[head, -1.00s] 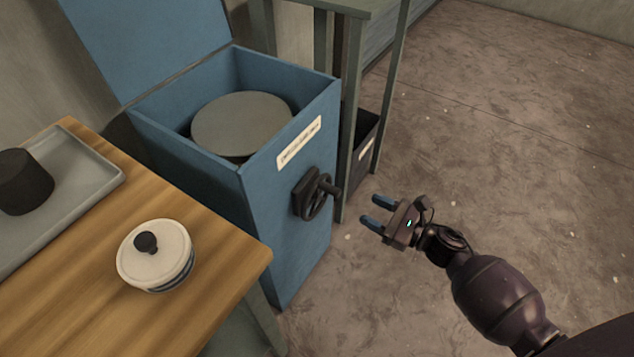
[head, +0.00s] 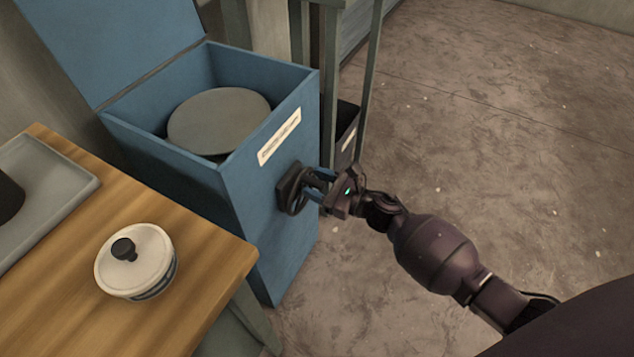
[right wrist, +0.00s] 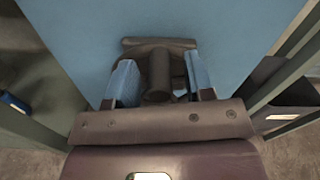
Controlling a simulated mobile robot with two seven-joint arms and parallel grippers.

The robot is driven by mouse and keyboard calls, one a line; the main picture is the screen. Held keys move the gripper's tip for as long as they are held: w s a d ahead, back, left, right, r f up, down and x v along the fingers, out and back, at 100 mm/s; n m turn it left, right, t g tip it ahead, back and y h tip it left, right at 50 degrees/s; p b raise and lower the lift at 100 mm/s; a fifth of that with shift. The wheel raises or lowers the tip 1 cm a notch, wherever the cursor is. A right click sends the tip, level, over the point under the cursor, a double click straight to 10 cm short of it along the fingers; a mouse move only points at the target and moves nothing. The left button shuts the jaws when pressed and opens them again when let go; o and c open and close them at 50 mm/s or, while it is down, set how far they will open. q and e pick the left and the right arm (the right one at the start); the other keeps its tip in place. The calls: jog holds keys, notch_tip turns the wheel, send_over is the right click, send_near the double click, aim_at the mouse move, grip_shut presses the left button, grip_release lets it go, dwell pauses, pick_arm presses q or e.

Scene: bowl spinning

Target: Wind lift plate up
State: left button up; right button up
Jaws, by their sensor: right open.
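The round grey lift plate (head: 219,118) lies level inside the open blue box (head: 262,190), below its rim. A dark handwheel (head: 291,191) with a crank handle sticks out of the box's front face. My right gripper (head: 318,184) is at the wheel, its blue fingers open. In the right wrist view the fingers stand on either side of the dark handle (right wrist: 158,78), with a gap visible around it, so it is not clamped. My left gripper is not in view.
A wooden table (head: 200,285) at the left holds a lidded white bowl (head: 136,260) and a grey tray (head: 62,178) with a dark object. A green-grey stand (head: 368,80) is close behind the box. Open floor lies to the right.

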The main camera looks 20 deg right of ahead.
grip_shut()
dwell(0.3)
jog(key=shift+w+d+m, duration=0.1)
jog(key=shift+m, duration=0.2)
